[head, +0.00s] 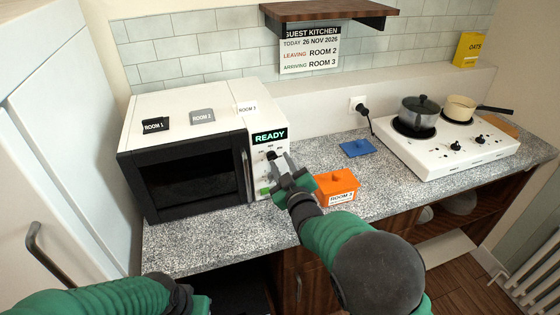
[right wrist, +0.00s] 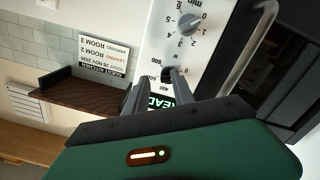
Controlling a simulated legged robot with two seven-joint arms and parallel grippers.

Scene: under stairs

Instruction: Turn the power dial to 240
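The white microwave (head: 185,115) stands at the left of the counter, its display reading READY. The power dial is the upper, dark knob (head: 270,155) under the display; in the right wrist view the dark dial (right wrist: 168,73) is partly hidden by my fingers. My right gripper (head: 274,162) is at the control panel, its two fingers apart at this dial in the right wrist view (right wrist: 156,82). I cannot tell whether they touch it. The pointer setting is hidden. The grey minutes dial (right wrist: 188,25) is clear of the fingers. My left gripper (head: 202,304) is cut off at the bottom edge.
The door handle (head: 246,175) runs close beside the panel. An orange box (head: 337,184) labelled ROOM 3 sits right of my gripper. A blue lid-like item (head: 357,148) and a hob (head: 440,158) with two pans are further right. Room tags lie on the microwave.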

